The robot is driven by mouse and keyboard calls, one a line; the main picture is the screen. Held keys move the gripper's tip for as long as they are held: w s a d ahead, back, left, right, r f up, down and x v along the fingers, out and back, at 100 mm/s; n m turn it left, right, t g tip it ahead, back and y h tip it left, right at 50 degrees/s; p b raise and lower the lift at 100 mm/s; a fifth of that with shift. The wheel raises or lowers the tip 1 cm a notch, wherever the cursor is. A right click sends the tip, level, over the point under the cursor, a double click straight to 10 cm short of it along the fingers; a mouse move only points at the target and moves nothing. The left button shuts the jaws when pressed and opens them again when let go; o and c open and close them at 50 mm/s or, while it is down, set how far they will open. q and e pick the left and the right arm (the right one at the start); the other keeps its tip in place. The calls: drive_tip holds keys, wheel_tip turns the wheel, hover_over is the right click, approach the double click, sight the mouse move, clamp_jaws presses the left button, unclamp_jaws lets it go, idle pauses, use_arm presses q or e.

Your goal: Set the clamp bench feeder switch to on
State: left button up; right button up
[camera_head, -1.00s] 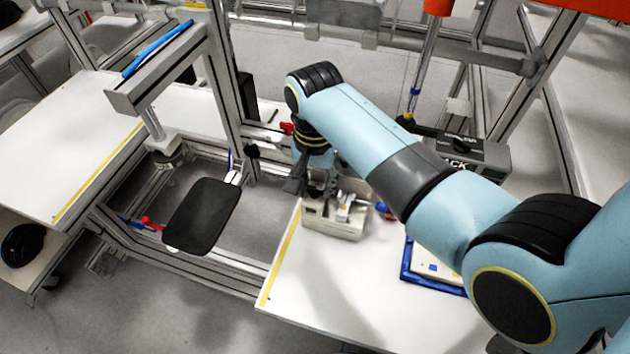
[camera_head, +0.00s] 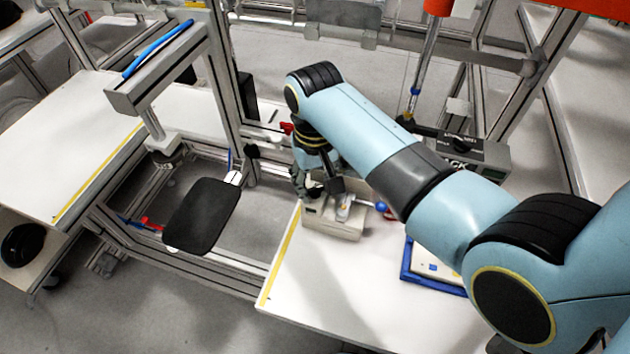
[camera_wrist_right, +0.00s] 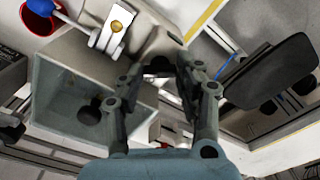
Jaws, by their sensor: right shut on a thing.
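The feeder is a beige box (camera_head: 333,227) at the left edge of the near white table. In the right wrist view, the box (camera_wrist_right: 75,85) shows its open bin beside a white plate (camera_wrist_right: 118,22) with a brass-coloured knob. A lever with a blue ball end (camera_wrist_right: 40,6) rises from the plate; the ball (camera_head: 381,207) also shows in the head view. Which part is the switch is unclear. My right gripper (camera_head: 325,190) is low over the box. My left gripper is out of view.
A red cup (camera_wrist_right: 38,18) stands beside the blue ball. A blue-edged tray (camera_head: 432,270) lies on the table (camera_head: 330,300) to the right. A dark padded plate (camera_head: 203,215) is at left on the metal frame. The table front is clear.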

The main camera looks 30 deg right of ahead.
sight(314, 189)
drive_tip(key=shift+n, duration=0.6)
drive_tip(key=o, duration=1.1)
drive_tip(key=shift+o, duration=0.2)
drive_tip(key=shift+r, duration=0.1)
drive_tip(key=shift+a+r, duration=0.1)
drive_tip(key=shift+r, duration=3.8)
drive_tip(key=shift+c, duration=0.2)
